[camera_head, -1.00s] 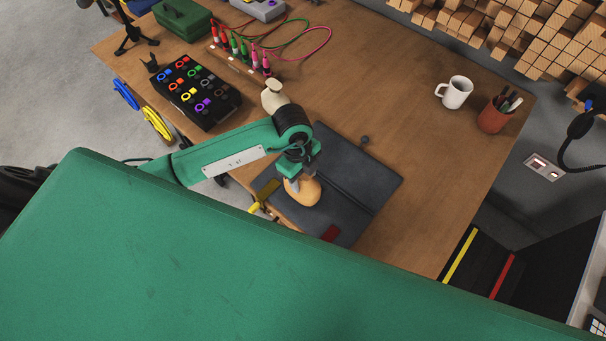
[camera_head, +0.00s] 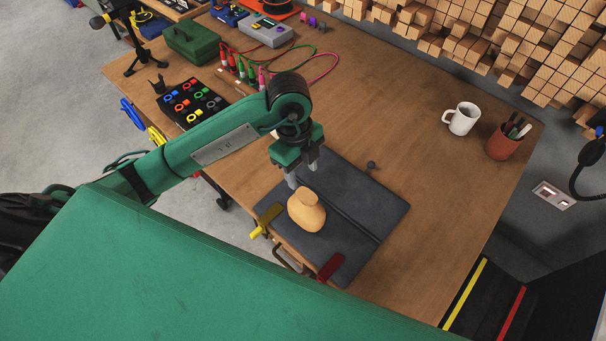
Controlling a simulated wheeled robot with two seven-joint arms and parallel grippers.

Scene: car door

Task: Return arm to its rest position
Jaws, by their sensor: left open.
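My left arm comes in from the left over the wooden table. Its gripper (camera_head: 303,178) points down, open and empty, above the dark grey mat (camera_head: 365,205). Just below and slightly right of the fingertips, an orange-tan, bottle-shaped object (camera_head: 306,211) rests on the mat, apart from the fingers. My right gripper is not in view.
A black tray of coloured rings (camera_head: 190,103), cables (camera_head: 300,62) and a green toolbox (camera_head: 191,42) stand at the back left. A white mug (camera_head: 463,118) and pen cup (camera_head: 505,141) stand right. The table centre is clear.

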